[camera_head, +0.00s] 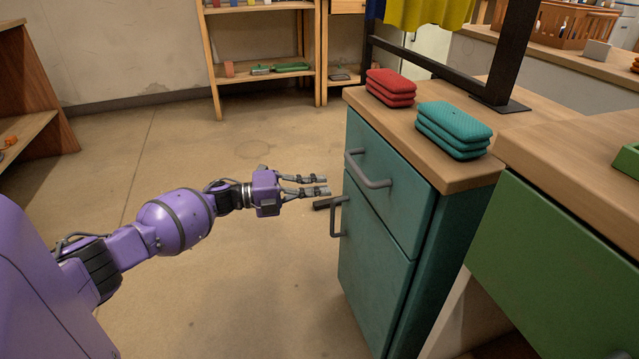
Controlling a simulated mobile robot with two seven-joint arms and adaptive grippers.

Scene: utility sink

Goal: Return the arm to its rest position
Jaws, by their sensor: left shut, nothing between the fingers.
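My left gripper (326,185) is at mid-frame, on a purple arm that reaches in from the left. Its grey fingers are shut with nothing between them and point right, toward the teal cabinet (385,245). The fingertips appear just left of the cabinet's front, near the drawer handle (370,172) and the lower door handle (337,217). I cannot tell the exact gap; no grip on either handle shows. The drawer and door look closed. My right gripper is not in view.
Red sponges (391,87) and teal sponges (453,128) are stacked on the cabinet's wooden top. A dark metal frame (440,72) stands behind them. A green-fronted counter (560,265) is at the right. Open floor (240,290) lies below and left of the gripper.

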